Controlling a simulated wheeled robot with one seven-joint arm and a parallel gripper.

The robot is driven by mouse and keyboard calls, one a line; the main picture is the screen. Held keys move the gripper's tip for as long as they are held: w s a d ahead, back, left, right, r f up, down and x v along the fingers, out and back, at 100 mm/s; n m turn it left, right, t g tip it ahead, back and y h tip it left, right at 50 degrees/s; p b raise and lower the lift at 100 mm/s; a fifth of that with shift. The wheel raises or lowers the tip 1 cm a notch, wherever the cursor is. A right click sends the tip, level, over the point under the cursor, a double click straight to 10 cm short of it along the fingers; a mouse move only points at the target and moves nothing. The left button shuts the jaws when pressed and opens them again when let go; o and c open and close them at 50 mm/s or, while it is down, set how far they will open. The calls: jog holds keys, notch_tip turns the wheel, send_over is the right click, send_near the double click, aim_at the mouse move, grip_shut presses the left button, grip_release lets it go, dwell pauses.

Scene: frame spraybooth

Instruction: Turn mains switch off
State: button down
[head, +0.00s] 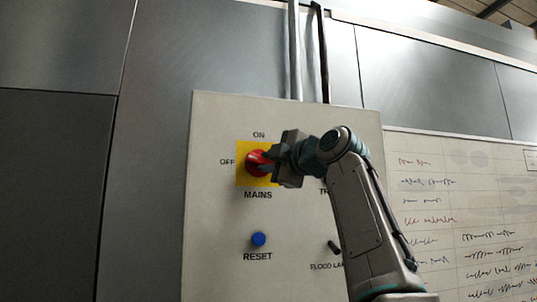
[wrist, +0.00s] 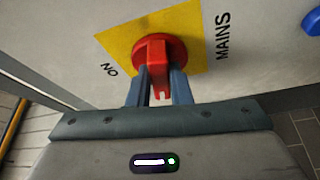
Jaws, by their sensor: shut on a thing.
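The mains switch is a red rotary knob (head: 256,158) on a yellow plate (head: 243,179), with ON printed above it and OFF to its left. My gripper (head: 272,160) reaches the knob from the right in the head view and partly covers it. In the wrist view, the two blue-grey fingers (wrist: 158,90) are shut on the bar of the red knob (wrist: 155,45), one on each side. The bar appears to lie sideways along the panel, with a pale mark towards OFF. The OFF label is hidden in the wrist view.
A blue RESET button (head: 258,239) sits below the switch on the pale panel (head: 215,215). A small dark flood lamp toggle (head: 334,247) is close to my forearm. A board with handwriting (head: 440,205) hangs to the right. Conduits (head: 295,50) run up from the panel.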

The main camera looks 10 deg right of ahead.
jog(key=shift+r+n+g+p, duration=0.25)
jog(key=shift+n+g+p, duration=0.15)
jog(key=shift+n+p, duration=0.65)
jog(key=shift+n, duration=0.35)
jog(key=shift+f, duration=0.1)
jog(key=c, duration=1.3)
grip_release()
jog(key=b+v, duration=0.4)
jog(key=v, duration=1)
jog(key=shift+a+r, duration=0.1)
jog(key=shift+r, duration=0.1)
